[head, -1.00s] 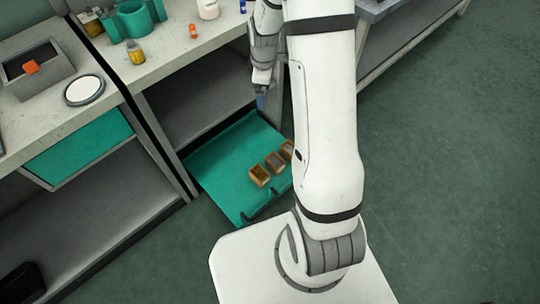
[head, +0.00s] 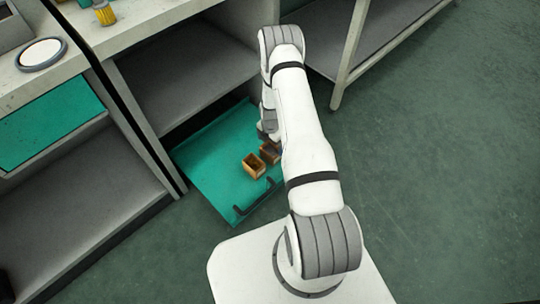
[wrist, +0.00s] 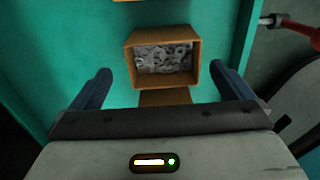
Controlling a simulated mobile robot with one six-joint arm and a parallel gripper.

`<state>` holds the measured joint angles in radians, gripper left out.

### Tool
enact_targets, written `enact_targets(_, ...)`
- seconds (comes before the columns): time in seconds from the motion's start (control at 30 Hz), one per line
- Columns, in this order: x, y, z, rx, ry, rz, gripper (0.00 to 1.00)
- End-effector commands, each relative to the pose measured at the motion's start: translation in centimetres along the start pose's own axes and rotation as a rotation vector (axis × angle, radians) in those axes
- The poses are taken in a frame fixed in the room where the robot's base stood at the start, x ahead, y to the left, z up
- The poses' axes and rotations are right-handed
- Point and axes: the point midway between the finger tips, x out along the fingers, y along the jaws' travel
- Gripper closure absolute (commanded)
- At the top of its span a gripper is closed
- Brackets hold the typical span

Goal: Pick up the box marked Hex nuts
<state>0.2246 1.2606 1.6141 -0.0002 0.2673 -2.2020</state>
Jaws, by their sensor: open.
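My gripper (wrist: 165,84) is open in the wrist view, its two dark blue fingers apart at left and right. An open-topped brown box (wrist: 131,62) holding grey metal pieces lies ahead of and between the fingertips, with no finger seen touching it. I can read no marking on it, so I cannot tell if it is the Hex nuts box. A brown flap or label (wrist: 165,97) shows on its near side. In the head view, small brown boxes (head: 253,167) stand in the teal drawer (head: 213,173); my arm hides part of the row and most of my gripper.
Another brown box edge (wrist: 150,1) shows at the top of the wrist view. The drawer has a black handle (head: 254,199) at its front. A grey shelf (head: 185,85) and bench stand above and behind it. Green floor (head: 440,150) is clear to the right.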

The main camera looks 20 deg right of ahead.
Motion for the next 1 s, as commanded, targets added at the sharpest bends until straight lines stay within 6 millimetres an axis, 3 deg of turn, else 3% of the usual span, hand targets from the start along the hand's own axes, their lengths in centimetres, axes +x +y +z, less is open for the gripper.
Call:
enact_targets(0.4, 5.3, -0.6, -0.2, 0.001, 0.000, 0.000, 0.00)
enact_targets(0.7, 5.7, -0.5, -0.2, 0.001, 0.000, 0.001, 0.01)
enact_targets(1.0, 5.7, -0.5, -0.2, 0.001, 0.000, 0.000, 0.25)
